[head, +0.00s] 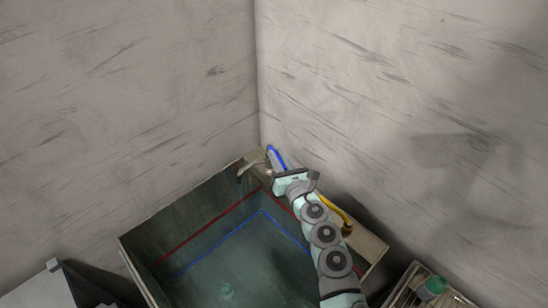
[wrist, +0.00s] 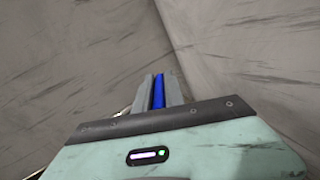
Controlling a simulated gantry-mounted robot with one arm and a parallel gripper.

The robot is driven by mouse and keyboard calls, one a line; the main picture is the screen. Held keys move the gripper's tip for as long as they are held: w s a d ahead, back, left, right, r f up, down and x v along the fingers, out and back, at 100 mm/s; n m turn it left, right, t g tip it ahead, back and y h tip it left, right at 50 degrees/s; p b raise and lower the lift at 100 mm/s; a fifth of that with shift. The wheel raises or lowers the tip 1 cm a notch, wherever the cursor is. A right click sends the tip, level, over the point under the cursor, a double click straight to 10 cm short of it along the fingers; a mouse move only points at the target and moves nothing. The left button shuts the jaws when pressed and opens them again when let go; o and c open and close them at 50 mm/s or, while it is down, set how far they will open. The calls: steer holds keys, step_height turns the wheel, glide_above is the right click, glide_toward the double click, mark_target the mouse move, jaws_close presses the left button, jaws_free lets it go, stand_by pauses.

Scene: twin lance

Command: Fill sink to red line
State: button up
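The sink (head: 150,232) is a deep greenish basin in the corner. A red line (head: 207,228) runs around its inner walls, with a blue line (head: 222,241) lower down. I cannot make out a clear water surface. A metal faucet (head: 250,166) is at the back corner. A blue handle (head: 277,157) stands beside it, and a yellow handle (head: 336,210) is further right, partly behind my arm. My gripper (wrist: 158,92) is at the blue handle. In the wrist view, the blue handle (wrist: 158,90) lies between the two grey fingers, which appear closed against it.
Two scratched grey walls meet behind the sink, close to the gripper. A crate (head: 405,290) with a green-topped object (head: 436,285) stands at the lower right. A grey box-like surface (head: 40,290) is at the lower left.

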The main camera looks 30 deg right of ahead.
steer(key=o, duration=0.4)
step_height(320, 180, up, 20)
steer(key=p, duration=1.2)
